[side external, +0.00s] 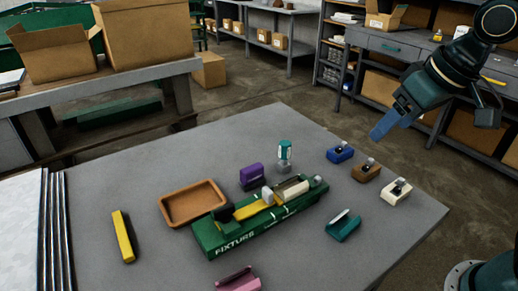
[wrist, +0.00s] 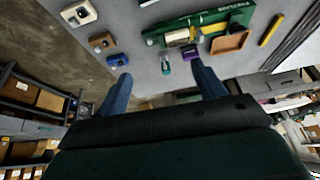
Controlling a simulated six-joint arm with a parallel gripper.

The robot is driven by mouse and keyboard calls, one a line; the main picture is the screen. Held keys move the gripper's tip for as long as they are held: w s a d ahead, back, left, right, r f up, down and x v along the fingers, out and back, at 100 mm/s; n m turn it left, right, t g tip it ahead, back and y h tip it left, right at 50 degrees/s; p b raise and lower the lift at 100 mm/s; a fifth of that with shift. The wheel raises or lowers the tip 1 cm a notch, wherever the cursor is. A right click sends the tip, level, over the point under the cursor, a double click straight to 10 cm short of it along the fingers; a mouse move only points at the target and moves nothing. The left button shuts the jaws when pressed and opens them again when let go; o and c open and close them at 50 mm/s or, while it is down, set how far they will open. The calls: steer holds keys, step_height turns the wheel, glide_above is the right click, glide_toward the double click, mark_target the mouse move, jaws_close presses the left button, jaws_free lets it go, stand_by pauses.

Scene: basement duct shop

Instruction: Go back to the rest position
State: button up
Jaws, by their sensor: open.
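My gripper (side external: 383,127) is raised above the right side of the grey table (side external: 120,182), clear of everything on it. In the wrist view its two blue fingers (wrist: 163,88) are spread apart with nothing held between them. The green fixture (side external: 225,238) lies on the table with a cream block (side external: 292,189) and a yellow piece (side external: 262,207) on it. It also shows in the wrist view (wrist: 222,17), beyond the fingers.
An orange-brown tray (side external: 165,208), a yellow bar (side external: 123,236), a purple block (side external: 252,176), a teal-capped bottle (side external: 285,152) and blue (side external: 341,153), brown (side external: 366,171), white (side external: 396,191), teal (side external: 343,227) and pink (side external: 238,281) pieces surround the fixture. Shelving (side external: 373,85) stands behind my arm.

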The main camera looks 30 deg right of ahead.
steer(key=s+d+f, duration=0.2)
steer(key=s+d, duration=0.2)
steer(key=s, duration=0.6)
steer(key=shift+d+f+t, duration=0.15)
steer(key=shift+d+t, duration=0.15)
steer(key=shift+d, duration=0.1)
